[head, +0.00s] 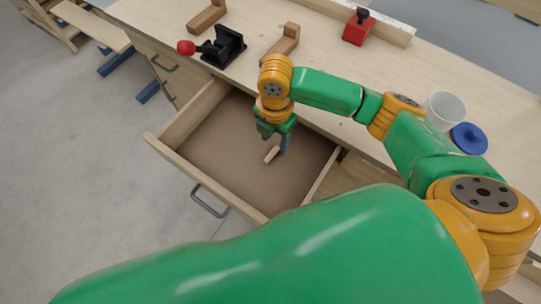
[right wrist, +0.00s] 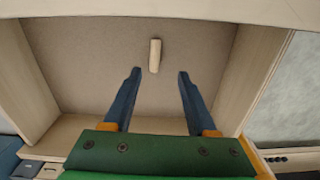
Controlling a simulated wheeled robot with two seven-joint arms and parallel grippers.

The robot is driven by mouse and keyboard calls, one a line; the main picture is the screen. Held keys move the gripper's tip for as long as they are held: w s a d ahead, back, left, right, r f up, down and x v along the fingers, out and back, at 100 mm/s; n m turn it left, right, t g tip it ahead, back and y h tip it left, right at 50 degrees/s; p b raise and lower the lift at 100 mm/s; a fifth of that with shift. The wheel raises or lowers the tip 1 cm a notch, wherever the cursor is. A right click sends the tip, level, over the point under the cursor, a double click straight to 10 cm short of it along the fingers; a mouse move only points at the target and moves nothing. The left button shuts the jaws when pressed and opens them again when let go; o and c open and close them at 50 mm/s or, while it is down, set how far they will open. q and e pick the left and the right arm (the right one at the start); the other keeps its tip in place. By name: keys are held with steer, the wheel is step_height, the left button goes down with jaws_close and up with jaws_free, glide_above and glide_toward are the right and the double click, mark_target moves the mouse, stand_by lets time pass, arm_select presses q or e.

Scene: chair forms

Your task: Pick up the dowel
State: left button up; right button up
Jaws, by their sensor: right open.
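The dowel (head: 271,154) is a short, pale wooden peg lying on the brown floor of the open drawer (head: 181,133). In the right wrist view the dowel (right wrist: 155,55) lies just beyond the fingertips, roughly between their lines and a little nearer the left finger. My right gripper (head: 274,148) reaches down into the drawer, close to the dowel. In the right wrist view its two blue fingers (right wrist: 159,73) are apart with nothing between them. My left gripper is not in view.
The workbench top (head: 330,62) holds a black clamp with a red knob (head: 222,47), wooden pieces (head: 281,43), a red block (head: 358,29), a white cup (head: 444,108) and a blue lid (head: 469,138).

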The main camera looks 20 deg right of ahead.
mark_target(272, 154)
steer(key=f, duration=0.7)
steer(key=shift+w+a+f, duration=0.25)
steer(key=shift+w+f, duration=0.1)
steer(key=shift+f, duration=0.05)
jaws_close()
